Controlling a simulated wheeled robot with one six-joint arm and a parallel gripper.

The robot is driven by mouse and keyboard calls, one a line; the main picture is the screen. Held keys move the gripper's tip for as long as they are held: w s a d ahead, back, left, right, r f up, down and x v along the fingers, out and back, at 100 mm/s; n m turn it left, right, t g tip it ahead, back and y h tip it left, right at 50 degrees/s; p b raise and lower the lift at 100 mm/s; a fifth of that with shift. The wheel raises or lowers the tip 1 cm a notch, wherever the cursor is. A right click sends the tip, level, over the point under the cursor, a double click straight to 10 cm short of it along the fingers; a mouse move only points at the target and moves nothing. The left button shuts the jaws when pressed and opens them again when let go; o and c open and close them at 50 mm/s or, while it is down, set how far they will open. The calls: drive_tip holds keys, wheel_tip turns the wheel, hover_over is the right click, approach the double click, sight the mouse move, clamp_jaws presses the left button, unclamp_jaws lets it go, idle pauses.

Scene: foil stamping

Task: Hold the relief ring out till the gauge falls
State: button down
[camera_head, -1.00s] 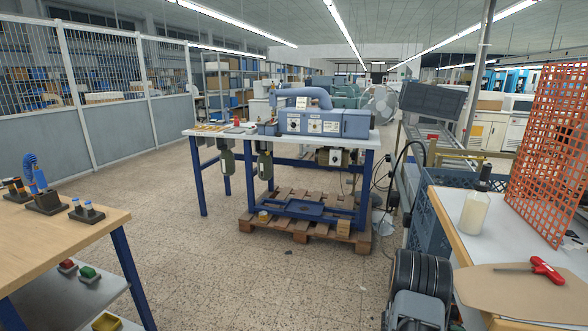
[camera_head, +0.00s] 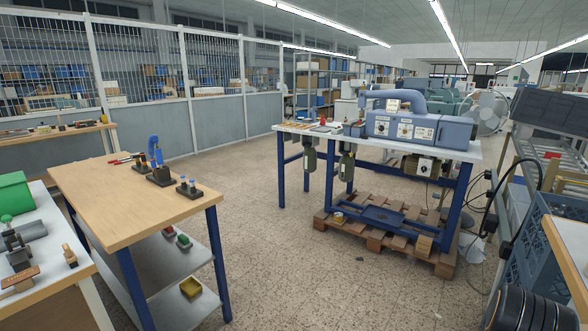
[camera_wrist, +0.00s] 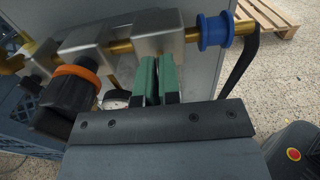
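My gripper (camera_wrist: 157,62) shows in the wrist view with two green fingers close together and a narrow gap between them. The fingertips are at a grey metal block (camera_wrist: 160,32) on a brass pipe (camera_wrist: 122,48); whether they touch it or hold anything is unclear. A pale round dial, likely the gauge (camera_wrist: 116,99), is half hidden left of the fingers; its needle is unreadable. A black knob (camera_wrist: 66,100) with an orange collar (camera_wrist: 77,76) is to the left. A blue spool-like piece (camera_wrist: 213,31) is to the right. I cannot make out the relief ring.
A black lever (camera_wrist: 242,62) hangs right of the fingers. A blue crate (camera_wrist: 25,120) is at left in the wrist view. The head view shows a wooden table (camera_head: 125,185), a blue-legged machine bench (camera_head: 460,151), a pallet (camera_head: 385,240) and clear floor (camera_head: 275,270) between.

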drive_tip(key=shift+w+a, duration=0.25)
drive_tip(key=shift+a, duration=0.05)
idle(1.6)
idle(4.1)
drive_tip(key=c, duration=1.1)
unclamp_jaws()
drive_tip(key=shift+v, duration=5)
